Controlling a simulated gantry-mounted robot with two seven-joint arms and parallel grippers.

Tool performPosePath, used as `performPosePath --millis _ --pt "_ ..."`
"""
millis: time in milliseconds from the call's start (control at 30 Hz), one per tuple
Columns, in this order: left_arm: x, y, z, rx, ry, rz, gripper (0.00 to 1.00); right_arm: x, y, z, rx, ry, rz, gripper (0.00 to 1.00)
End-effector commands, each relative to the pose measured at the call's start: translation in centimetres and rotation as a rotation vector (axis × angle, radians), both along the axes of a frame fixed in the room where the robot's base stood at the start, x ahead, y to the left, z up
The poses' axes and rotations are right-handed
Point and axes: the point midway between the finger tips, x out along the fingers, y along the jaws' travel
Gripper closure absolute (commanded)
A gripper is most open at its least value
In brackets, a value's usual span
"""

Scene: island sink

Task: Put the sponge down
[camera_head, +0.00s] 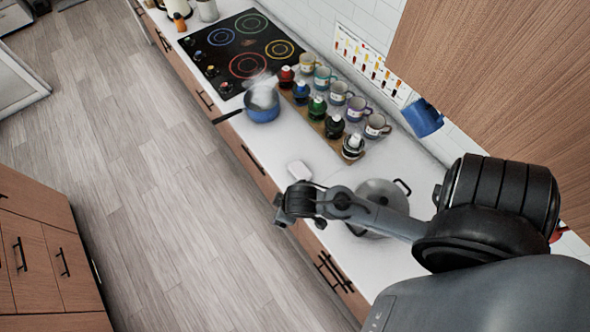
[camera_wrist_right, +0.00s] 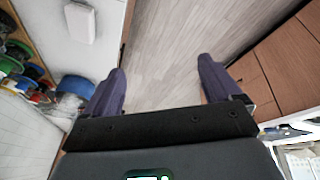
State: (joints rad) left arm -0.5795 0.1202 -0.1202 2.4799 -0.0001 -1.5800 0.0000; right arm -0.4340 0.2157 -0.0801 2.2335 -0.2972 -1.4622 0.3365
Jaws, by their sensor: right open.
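A small white block that looks like the sponge (camera_head: 299,170) lies on the white counter (camera_head: 283,148) near its front edge. It also shows at the upper left of the right wrist view (camera_wrist_right: 95,21). My right gripper (camera_head: 291,204) is just below the sponge in the head view, near the counter's front edge. In the right wrist view my right gripper (camera_wrist_right: 163,82) has its two dark fingers wide apart, with only floor seen between them. The sponge is apart from the fingers. My left gripper is in neither view.
A grey pot (camera_head: 381,194) stands close to the sponge, partly hidden by my right arm. Bare counter surrounds the sponge.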

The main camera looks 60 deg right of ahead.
Motion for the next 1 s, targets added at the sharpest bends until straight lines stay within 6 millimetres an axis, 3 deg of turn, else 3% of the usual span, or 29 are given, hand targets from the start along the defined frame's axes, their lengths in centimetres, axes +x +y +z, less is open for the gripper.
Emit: performPosePath --millis 100,300,1000 --pt "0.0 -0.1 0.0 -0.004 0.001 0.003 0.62 -2.8 1.6 3.2 0.042 0.007 0.014 0.09" --pt "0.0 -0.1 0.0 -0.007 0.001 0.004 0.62 -4.9 2.3 5.7 0.08 0.018 0.028 0.09" --pt "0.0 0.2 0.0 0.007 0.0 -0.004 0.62 -5.0 2.3 5.9 0.083 0.018 0.03 0.09"
